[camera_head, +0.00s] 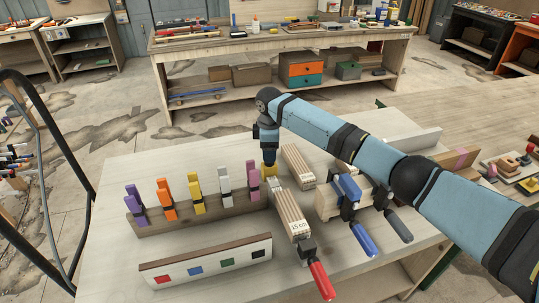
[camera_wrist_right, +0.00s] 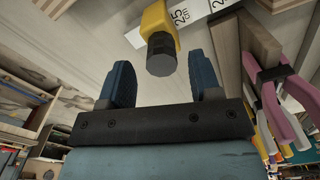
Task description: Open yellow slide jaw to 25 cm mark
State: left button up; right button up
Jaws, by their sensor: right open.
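The yellow slide jaw (camera_head: 269,171) stands on the workbench, just below my right gripper (camera_head: 268,153) in the head view. In the right wrist view the yellow jaw (camera_wrist_right: 158,20) has a dark round end (camera_wrist_right: 161,55) facing the gap between the blue fingers of my open right gripper (camera_wrist_right: 160,78). The fingers sit on either side of that gap and do not close on the jaw. A white label reading 25 cm (camera_wrist_right: 181,18) lies right beside the jaw. My left gripper is in neither view.
Wooden strips with a 15 cm label (camera_head: 297,226) and a red-handled clamp (camera_head: 320,280) lie in front. A pink clamp (camera_head: 254,180) stands close by in a row of coloured clamps.

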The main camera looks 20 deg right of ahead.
notch_tip(320, 180, up, 12)
jog(key=b, duration=0.1)
jog(key=shift+f, duration=0.15)
